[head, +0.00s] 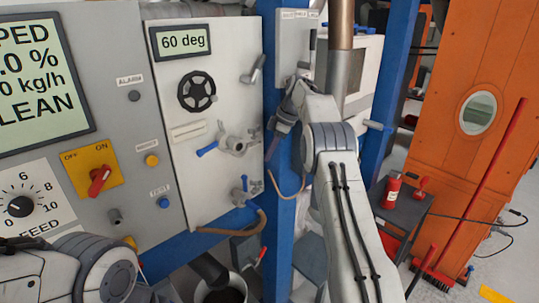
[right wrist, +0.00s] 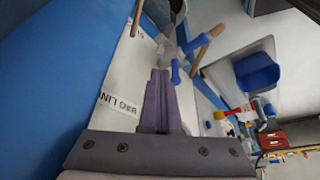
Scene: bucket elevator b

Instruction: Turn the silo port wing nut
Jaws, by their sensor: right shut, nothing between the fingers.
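I cannot make out a wing nut for certain in either view. An orange housing (head: 490,150) with a round port window (head: 478,112) stands at the right of the head view; it may be the silo, but I cannot tell. My right gripper (head: 272,140) is in front of the blue post, right of the white panel, and small in the head view. In the right wrist view its dark fingers (right wrist: 159,90) are together and empty, close to a white labelled plate (right wrist: 125,80). My left arm shows at bottom left, but its gripper is out of view.
The white panel (head: 185,110) carries a black handwheel (head: 197,91) and a blue-handled valve (head: 232,144). A grey control panel (head: 130,130) is at left. A blue post (head: 280,220) stands beside my right arm.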

